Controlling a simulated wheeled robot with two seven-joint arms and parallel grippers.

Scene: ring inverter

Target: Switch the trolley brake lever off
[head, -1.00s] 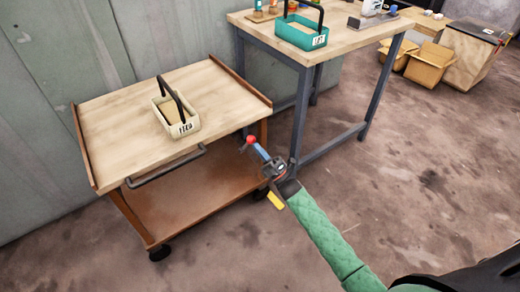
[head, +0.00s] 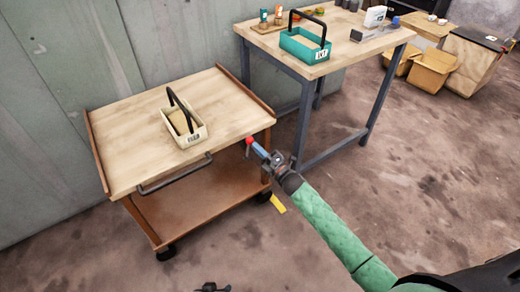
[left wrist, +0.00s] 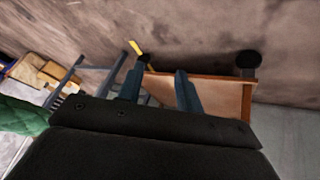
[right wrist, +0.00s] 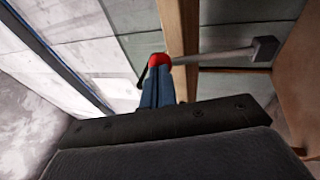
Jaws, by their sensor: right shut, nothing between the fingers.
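The brake lever is a grey bar (right wrist: 215,57) with a red ball knob (right wrist: 158,61) in the right wrist view. The red knob (head: 249,140) also shows at the right front side of the wooden-topped trolley (head: 130,150). My right gripper (head: 258,150) is shut, with its blue fingertips (right wrist: 161,78) right at the knob and nothing between them. It seems to touch the knob, but contact is hard to tell. My left gripper (head: 211,288) is at the bottom edge of the head view, away from the trolley. Its fingers (left wrist: 158,85) are apart and empty.
A cream caddy (head: 190,134) with a black handle stands on the trolley top. A workbench (head: 345,60) with a teal caddy (head: 303,46) stands to the right. A yellow strip (head: 278,203) shows near a trolley wheel. The floor in front is clear.

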